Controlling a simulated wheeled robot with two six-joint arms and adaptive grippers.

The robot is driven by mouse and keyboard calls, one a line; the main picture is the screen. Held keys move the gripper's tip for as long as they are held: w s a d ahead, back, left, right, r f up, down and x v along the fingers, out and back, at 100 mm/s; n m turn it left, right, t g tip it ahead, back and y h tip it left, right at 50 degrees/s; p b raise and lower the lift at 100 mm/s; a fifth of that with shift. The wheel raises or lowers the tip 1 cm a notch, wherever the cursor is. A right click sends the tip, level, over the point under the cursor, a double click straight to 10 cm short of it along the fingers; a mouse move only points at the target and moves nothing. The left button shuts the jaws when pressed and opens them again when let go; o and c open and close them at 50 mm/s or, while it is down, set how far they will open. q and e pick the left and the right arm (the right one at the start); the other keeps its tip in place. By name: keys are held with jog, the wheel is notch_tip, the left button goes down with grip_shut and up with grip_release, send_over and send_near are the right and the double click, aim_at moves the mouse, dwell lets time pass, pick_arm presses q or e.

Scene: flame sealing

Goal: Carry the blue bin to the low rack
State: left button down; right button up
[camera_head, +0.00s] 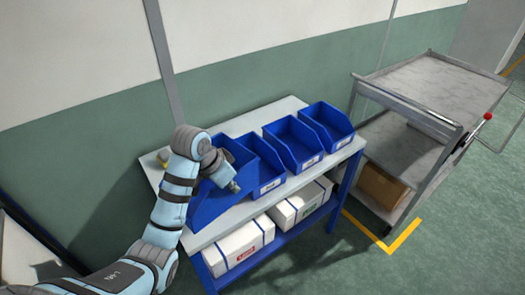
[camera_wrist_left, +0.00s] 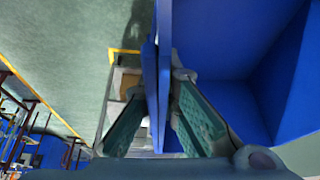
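Several blue bins stand in a row on a table. The blue bin at my left gripper (camera_head: 233,185) is the leftmost (camera_head: 208,207), partly hidden by my arm. In the left wrist view the fingers of my left gripper (camera_wrist_left: 158,85) lie on either side of blue bin wall (camera_wrist_left: 163,60), with a bin interior (camera_wrist_left: 225,100) to the right. I cannot tell whether both fingers press on the wall. The other bins (camera_head: 293,140) and (camera_head: 327,122) stand to the right. My right gripper is out of view.
The grey-topped table (camera_head: 152,165) has a lower shelf with white boxes (camera_head: 240,246). A grey metal cart (camera_head: 415,82) stands to the right, with a brown carton (camera_head: 380,187) on its lower level. Yellow tape (camera_head: 405,236) marks the floor. A green-and-white wall is behind.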

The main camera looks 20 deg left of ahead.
aim_at(203, 186)
pick_arm(q)
jog(key=w+a+b, duration=0.1)
jog(key=a, duration=0.1)
jog(key=a+r+m+b, duration=0.1)
jog(key=a, duration=0.1)
jog(key=w+a+r+m+b, duration=0.1)
jog(key=a+b, duration=0.1)
jog(key=shift+w+h, duration=0.3)
jog(key=shift+w, duration=0.05)
notch_tip(203, 186, down, 15)
jog(key=shift+w+f+b, duration=0.1)
jog(key=shift+f+b, duration=0.05)
jog(key=shift+b, duration=0.8)
jog(key=c, duration=1.8)
grip_release()
jog(key=p+v, duration=0.2)
jog(key=v, duration=1)
jog(key=shift+w, duration=0.1)
